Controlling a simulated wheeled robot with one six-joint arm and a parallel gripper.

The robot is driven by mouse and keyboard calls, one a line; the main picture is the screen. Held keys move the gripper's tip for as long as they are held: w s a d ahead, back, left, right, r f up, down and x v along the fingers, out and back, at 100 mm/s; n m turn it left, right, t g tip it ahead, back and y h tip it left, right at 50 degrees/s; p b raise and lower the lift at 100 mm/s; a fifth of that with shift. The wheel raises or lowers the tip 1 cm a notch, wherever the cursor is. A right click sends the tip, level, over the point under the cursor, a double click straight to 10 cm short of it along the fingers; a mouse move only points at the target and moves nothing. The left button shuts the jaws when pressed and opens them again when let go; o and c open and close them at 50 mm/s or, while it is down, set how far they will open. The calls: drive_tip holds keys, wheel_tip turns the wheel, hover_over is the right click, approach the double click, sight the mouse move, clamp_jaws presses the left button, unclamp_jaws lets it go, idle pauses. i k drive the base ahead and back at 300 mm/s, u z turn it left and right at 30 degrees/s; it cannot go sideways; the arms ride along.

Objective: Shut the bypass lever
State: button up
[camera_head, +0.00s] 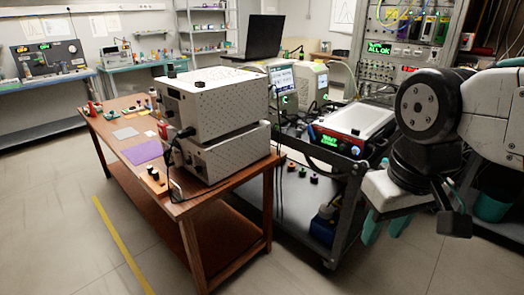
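I cannot make out a bypass lever for certain; any lever is too small or hidden at this distance. Two stacked white instruments (215,105) with perforated sides stand on the brown wooden table (240,176). On the dark cart (345,190) to their right is a low unit with a green display (329,141), a blue knob and a white tray top. My gripper (384,228), with teal fingertips, hangs at the right, in front of and to the right of the cart. Its fingertips look apart, with nothing visible between them.
A black laptop (260,37) stands behind the stacked instruments. Small white devices with screens (281,82) stand behind the cart's unit. A purple mat (143,152) lies on the wooden table. A rack (408,50) reads "ALL OK". The floor in front is clear.

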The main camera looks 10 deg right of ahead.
sight(313, 138)
drive_tip(key=z, duration=0.95)
drive_tip(key=i, duration=1.35)
drive_tip(key=u, duration=0.85)
